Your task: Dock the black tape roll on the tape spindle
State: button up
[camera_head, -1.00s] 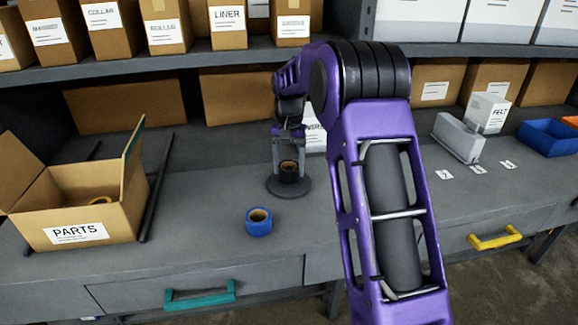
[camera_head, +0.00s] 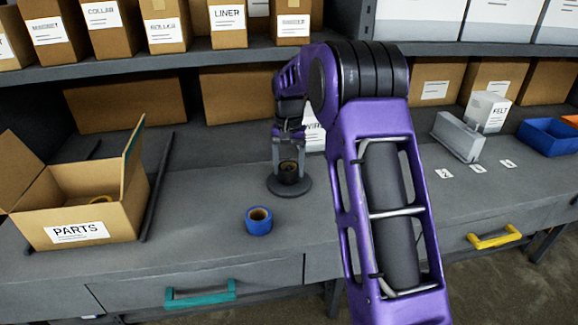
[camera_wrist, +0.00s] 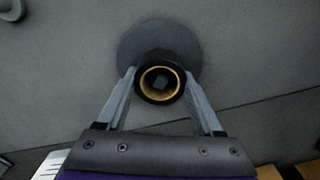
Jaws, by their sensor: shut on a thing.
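The black tape roll (camera_head: 288,172) has a tan core and sits between the fingers of my gripper (camera_head: 289,164), which is shut on it. It is over the round dark base disc of the tape spindle (camera_head: 301,189). In the wrist view, the black roll (camera_wrist: 144,92) is between the fingertips of my gripper (camera_wrist: 160,84), with the spindle's disc (camera_wrist: 178,42) beneath it. A small dark grey block shape shows inside the core, probably the spindle's post. I cannot tell whether the roll rests on the disc or is slightly above it.
A blue tape roll (camera_head: 259,221) lies in front and left of the spindle. An open PARTS box (camera_head: 79,233) stands at the left, beside a dark rod (camera_head: 156,190). A grey holder (camera_head: 457,138), a FELT box (camera_head: 488,112) and a blue bin (camera_head: 546,139) stand at the right.

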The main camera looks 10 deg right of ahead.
aim_at(289, 166)
jog(key=shift+f, duration=0.4)
jog(key=o, duration=1.1)
jog(key=shift+r, duration=0.15)
notch_tip(289, 166, up, 3)
jog(key=shift+f+p, duration=0.15)
jog(key=shift+p, duration=0.95)
jog(key=shift+r+p, duration=0.3)
jog(key=shift+r, duration=3.75)
